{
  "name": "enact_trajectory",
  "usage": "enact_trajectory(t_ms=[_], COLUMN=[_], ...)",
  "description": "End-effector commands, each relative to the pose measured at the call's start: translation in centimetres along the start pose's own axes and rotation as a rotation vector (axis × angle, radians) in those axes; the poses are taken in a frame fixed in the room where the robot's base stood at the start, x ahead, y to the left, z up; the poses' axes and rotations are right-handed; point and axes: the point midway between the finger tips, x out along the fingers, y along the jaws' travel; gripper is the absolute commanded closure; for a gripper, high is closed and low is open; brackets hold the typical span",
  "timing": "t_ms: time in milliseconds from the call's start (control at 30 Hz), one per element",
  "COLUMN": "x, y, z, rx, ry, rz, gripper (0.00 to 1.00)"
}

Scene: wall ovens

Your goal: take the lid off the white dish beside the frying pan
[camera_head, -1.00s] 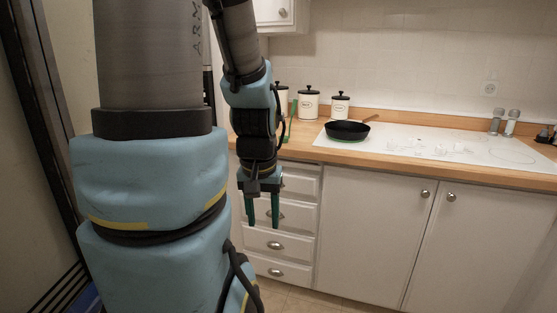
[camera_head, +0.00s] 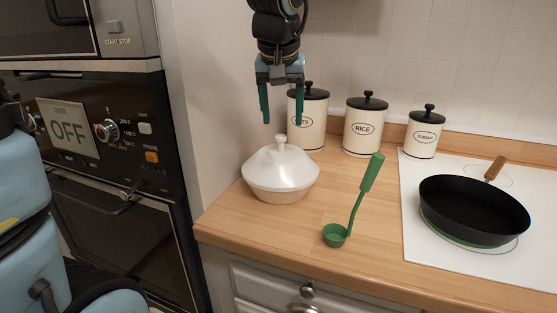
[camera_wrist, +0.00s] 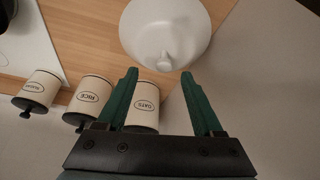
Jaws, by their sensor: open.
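The white dish (camera_head: 280,194) stands on the wooden counter with its white domed lid (camera_head: 280,166) on it. The lid has a small round knob (camera_head: 280,140) on top. My gripper (camera_head: 282,120) is open and empty, pointing down above the lid, with its green fingers apart. In the wrist view the lid (camera_wrist: 165,25) lies just beyond the open fingertips, and its knob (camera_wrist: 165,62) shows between them, not touching either finger. The black frying pan (camera_head: 474,208) with a wooden handle sits on the white cooktop to the right.
Canisters for oats (camera_head: 309,118), rice (camera_head: 364,126) and sugar (camera_head: 424,134) stand along the back wall, the oats one close behind my gripper. Wall ovens (camera_head: 95,135) are at left.

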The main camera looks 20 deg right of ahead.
Motion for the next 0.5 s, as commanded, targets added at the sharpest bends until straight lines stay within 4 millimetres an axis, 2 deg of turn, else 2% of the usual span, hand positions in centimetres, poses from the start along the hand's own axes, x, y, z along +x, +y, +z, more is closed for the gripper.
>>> enact_trajectory(t_ms=[100, 367, 500], x=[1.8, 3.7, 5.7], y=[-0.1, -0.2, -0.4], z=[0.0, -0.2, -0.6], rx=[0.000, -0.001, 0.000], ry=[-0.004, -0.003, -0.006], rz=[-0.001, -0.001, -0.001], gripper=[0.32, 0.32, 0.32])
